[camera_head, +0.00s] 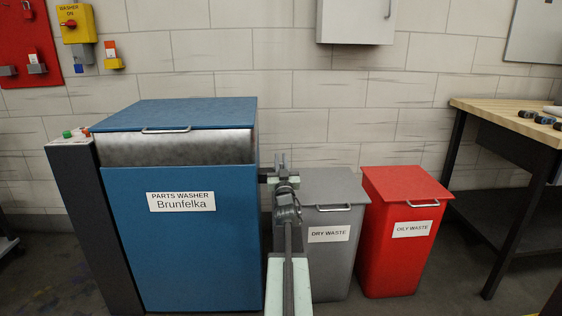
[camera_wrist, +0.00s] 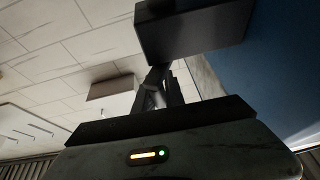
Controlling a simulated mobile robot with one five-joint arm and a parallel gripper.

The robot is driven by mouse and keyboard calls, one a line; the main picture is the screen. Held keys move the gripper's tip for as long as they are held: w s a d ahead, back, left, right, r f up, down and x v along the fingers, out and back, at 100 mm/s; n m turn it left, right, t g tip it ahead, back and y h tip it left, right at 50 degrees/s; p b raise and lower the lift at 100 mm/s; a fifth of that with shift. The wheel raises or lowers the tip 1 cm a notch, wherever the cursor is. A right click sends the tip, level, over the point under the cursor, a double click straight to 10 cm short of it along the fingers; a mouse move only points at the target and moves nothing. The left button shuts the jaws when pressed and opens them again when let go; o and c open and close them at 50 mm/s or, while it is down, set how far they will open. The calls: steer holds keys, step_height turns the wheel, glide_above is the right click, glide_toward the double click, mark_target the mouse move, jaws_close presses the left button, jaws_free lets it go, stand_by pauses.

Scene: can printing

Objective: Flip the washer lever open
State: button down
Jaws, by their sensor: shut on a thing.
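The blue parts washer (camera_head: 180,225) stands at the left in the head view, its top cover (camera_head: 175,115) flat over a bare metal band. My gripper (camera_head: 281,162) is beside the washer's upper right side. A small dark piece (camera_head: 264,178) shows between the gripper and the washer there; I cannot tell if it is the washer lever. In the wrist view my gripper (camera_wrist: 160,82) reaches up to a dark block (camera_wrist: 192,30), with the washer's blue side (camera_wrist: 275,70) at the right. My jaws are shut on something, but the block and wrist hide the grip.
A grey dry waste bin (camera_head: 330,265) and a red oily waste bin (camera_head: 400,265) stand right of my arm. A workbench (camera_head: 490,108) is at the far right. A yellow switch box (camera_head: 76,24) marked "washer on" hangs on the wall at upper left.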

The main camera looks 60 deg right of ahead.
steer(key=c, duration=1.4)
jaws_free()
steer(key=b+v, duration=0.3)
steer(key=v, duration=0.4)
steer(key=shift+s+a, duration=0.15)
steer(key=shift+a, duration=0.2)
steer(key=shift+s+f, duration=0.1)
steer(key=shift+f, duration=0.05)
